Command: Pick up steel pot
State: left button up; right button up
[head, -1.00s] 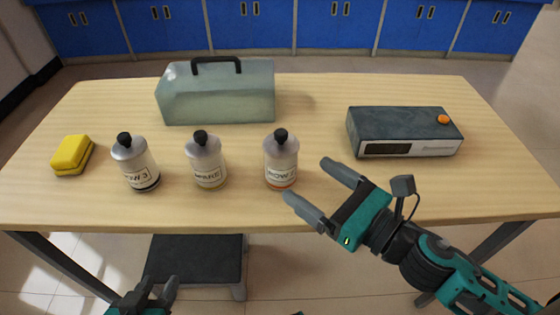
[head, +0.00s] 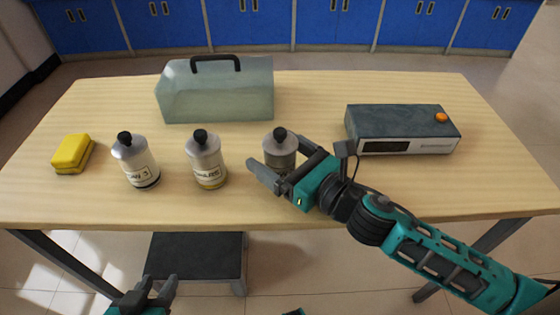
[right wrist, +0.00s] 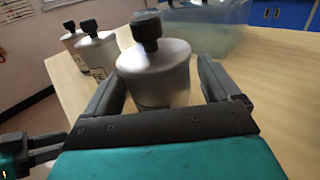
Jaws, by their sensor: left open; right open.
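Three steel pots with black knobs and white labels stand upright in a row on the table. The right-hand steel pot (head: 280,145) is between the open fingers of my right gripper (head: 277,168), which partly hide its lower half and label. In the right wrist view this pot (right wrist: 153,72) stands between the two fingertips (right wrist: 160,85), with a gap visible on the right side. The middle pot (head: 206,160) and the left pot (head: 136,162) stand apart to the left. My left gripper (head: 158,285) is open and empty, low in front of the table.
A pale translucent case (head: 220,95) with a black handle stands behind the pots. A grey box (head: 400,128) with an orange button is at the right. A yellow sponge (head: 72,153) lies at the left. The table's front left (head: 60,205) is clear.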

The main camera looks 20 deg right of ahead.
jog(key=shift+w+a, duration=0.1)
jog(key=shift+w, duration=0.1)
jog(key=shift+c, duration=0.2)
jog(key=c, duration=1.2)
